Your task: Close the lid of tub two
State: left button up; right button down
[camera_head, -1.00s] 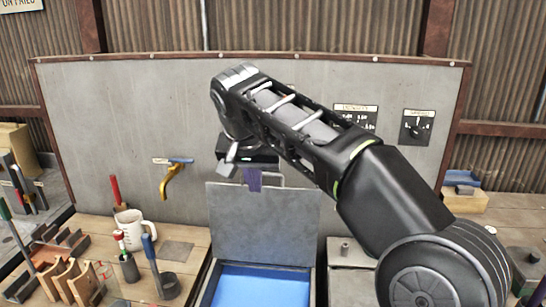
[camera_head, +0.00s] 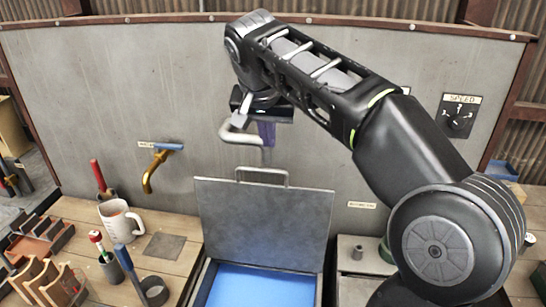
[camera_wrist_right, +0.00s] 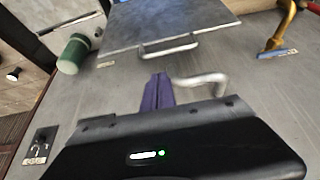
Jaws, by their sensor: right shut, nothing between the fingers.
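An open tub with a blue inside (camera_head: 262,287) stands at the bottom middle of the head view. No number is readable on it. Its grey lid (camera_head: 263,222) stands upright at the back, with a metal loop handle (camera_head: 262,170) on its top edge. The lid (camera_wrist_right: 165,22) and handle (camera_wrist_right: 170,46) also show in the right wrist view. My right gripper (camera_head: 267,133) is shut and empty, its purple fingers above the handle and apart from it. The fingers also show in the wrist view (camera_wrist_right: 158,92). My left gripper is not in view.
A bent silver pipe (camera_head: 238,135) on the grey panel is close to my right fingers. A mug (camera_head: 119,220) and tools stand on the left bench. A grey box top (camera_head: 352,290) lies right of the tub.

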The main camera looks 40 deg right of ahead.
jog(key=shift+w+d+f, duration=0.1)
jog(key=shift+f, duration=0.2)
jog(key=b+x, duration=0.1)
jog(key=x, duration=0.8)
jog(key=shift+f, duration=0.25)
jog(key=shift+d, duration=0.15)
